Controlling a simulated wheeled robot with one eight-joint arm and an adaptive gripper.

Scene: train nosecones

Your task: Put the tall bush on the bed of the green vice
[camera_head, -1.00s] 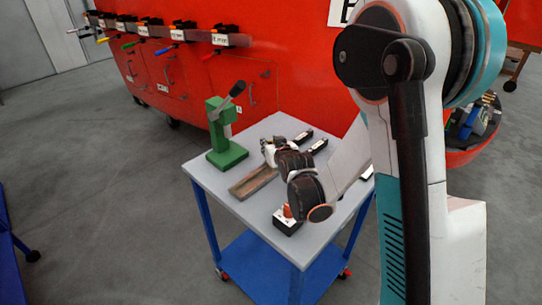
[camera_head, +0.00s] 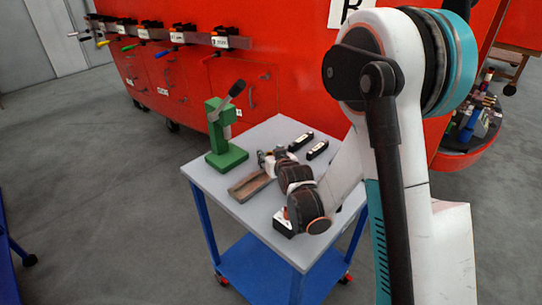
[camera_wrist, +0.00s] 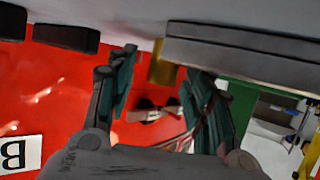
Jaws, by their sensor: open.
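The wrist view is upside down, with the table top along its upper edge. A brass-coloured bush (camera_wrist: 162,64) stands on the table there, between my open fingertips in the picture. I cannot tell its height or whether the fingers touch it. My gripper (camera_wrist: 160,72) is open and low over the table; in the head view it (camera_head: 268,159) is beside the brown tray, and the bush is not distinguishable there. The vice with the green handle (camera_head: 130,45) is in the row on the red bench at the upper left.
A brown tray (camera_head: 250,185) and a green press (camera_head: 226,156) share the grey table (camera_head: 225,200) with two black blocks (camera_head: 318,150). In the wrist view the tray's edge (camera_wrist: 245,50) is close beside the right finger. The red bench (camera_head: 250,65) stands behind.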

